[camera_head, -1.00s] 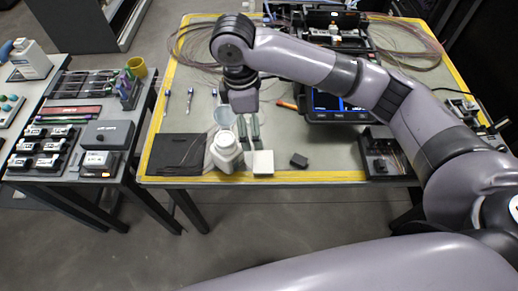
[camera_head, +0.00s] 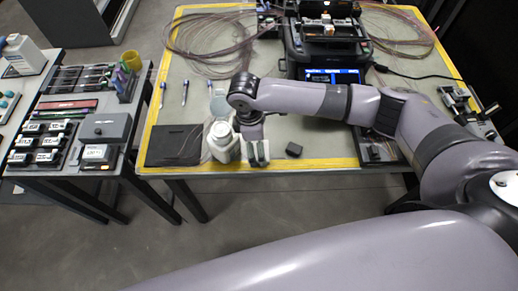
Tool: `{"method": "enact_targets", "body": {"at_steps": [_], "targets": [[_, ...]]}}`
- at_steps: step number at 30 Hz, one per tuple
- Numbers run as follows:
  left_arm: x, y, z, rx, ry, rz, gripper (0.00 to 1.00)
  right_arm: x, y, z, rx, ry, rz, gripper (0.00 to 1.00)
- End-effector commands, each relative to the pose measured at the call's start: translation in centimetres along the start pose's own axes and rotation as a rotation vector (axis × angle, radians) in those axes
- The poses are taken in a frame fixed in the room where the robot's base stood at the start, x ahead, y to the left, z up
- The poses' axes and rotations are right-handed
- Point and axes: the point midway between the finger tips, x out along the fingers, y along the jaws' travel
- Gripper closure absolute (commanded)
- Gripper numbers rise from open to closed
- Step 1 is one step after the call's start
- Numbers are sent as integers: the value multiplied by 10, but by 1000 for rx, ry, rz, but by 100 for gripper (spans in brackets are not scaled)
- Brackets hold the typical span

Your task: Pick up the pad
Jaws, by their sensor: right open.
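A small white square pad (camera_head: 259,151) lies near the front edge of the table, just right of a white bottle (camera_head: 222,143). My right gripper (camera_head: 258,157) points down over the pad. Its two fingers are apart, one on each side of the pad, and they hide part of it. I cannot tell whether they touch it. My left gripper is not in view.
Coiled fibres (camera_head: 205,45) lie at the back left.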

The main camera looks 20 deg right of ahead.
Motion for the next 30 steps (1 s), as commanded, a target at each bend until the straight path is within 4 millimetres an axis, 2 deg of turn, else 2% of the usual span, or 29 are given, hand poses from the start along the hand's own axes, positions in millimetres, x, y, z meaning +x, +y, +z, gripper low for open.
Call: {"method": "enact_targets", "body": {"at_steps": [4,12,27,30], "targets": [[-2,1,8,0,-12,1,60,15,-1,0,-3,0,-1,13],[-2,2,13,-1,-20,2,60,18,-1,-1,-3,1,0,14],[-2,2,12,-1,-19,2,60,18,-1,-1,-2,1,0,47],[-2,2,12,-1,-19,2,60,18,-1,-1,-2,1,0,48]]}}
